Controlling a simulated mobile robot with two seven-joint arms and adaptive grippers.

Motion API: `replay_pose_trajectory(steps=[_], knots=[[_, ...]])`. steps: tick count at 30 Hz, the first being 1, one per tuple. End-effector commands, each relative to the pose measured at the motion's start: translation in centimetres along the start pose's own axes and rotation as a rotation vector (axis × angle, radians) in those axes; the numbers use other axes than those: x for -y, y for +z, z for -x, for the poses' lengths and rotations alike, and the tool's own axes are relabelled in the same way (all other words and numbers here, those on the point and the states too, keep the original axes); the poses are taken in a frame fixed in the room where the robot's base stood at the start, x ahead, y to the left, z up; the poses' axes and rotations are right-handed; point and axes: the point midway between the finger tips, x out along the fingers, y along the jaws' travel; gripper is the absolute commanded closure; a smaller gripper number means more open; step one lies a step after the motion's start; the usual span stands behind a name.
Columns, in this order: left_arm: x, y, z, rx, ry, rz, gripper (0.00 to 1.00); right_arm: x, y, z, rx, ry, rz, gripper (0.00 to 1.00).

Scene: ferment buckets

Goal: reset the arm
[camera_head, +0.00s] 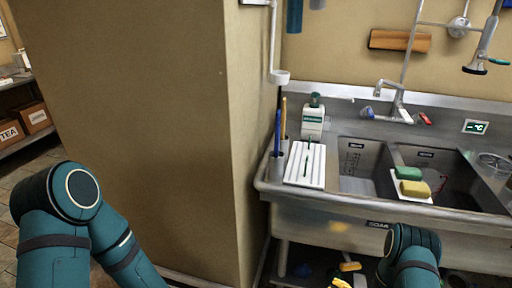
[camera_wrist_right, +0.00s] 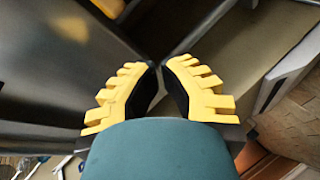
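My right gripper (camera_head: 345,275) shows low in the head view as two yellow finger pieces, in front of and below the sink, left of my right arm. In the right wrist view its two yellow fingers with black pads (camera_wrist_right: 160,68) lean together and their tips all but meet, with nothing seen between them. My left arm bends down at the lower left of the head view; its gripper is out of the picture.
A steel sink (camera_head: 335,215) stands at the right. It bears a ribbed white board (camera_head: 306,163), a soap bottle (camera_head: 313,118), and green (camera_head: 408,173) and yellow (camera_head: 415,188) sponges. A tan wall block (camera_head: 140,120) stands left of it. Boxes (camera_head: 33,117) sit on a shelf at the far left.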

Motion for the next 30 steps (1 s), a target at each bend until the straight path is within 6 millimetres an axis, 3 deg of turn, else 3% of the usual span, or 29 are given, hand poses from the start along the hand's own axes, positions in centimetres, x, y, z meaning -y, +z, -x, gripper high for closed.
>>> replay_pose_trajectory(steps=[5,10,15,18,21,30], knots=[[0.0,0.0,0.0,0.000,0.000,0.000,0.53,2.1,-6.4,2.6,0.228,-0.266,-0.536,1.00],[0.0,0.0,0.0,0.000,0.000,0.000,0.53,5.2,-13.2,9.2,0.518,-0.501,-0.989,1.00],[0.0,0.0,0.0,0.000,0.000,0.000,0.53,7.2,-17.7,15.7,0.773,-0.636,-1.235,1.00],[0.0,0.0,0.0,0.000,0.000,0.000,0.53,7.7,-18.9,17.9,0.861,-0.669,-1.298,1.00],[0.0,0.0,0.0,0.000,0.000,0.000,0.53,7.9,-19.4,18.9,0.901,-0.683,-1.323,1.00],[0.0,0.0,0.0,0.000,0.000,0.000,0.53,8.0,-19.5,18.9,0.906,-0.683,-1.327,1.00]])
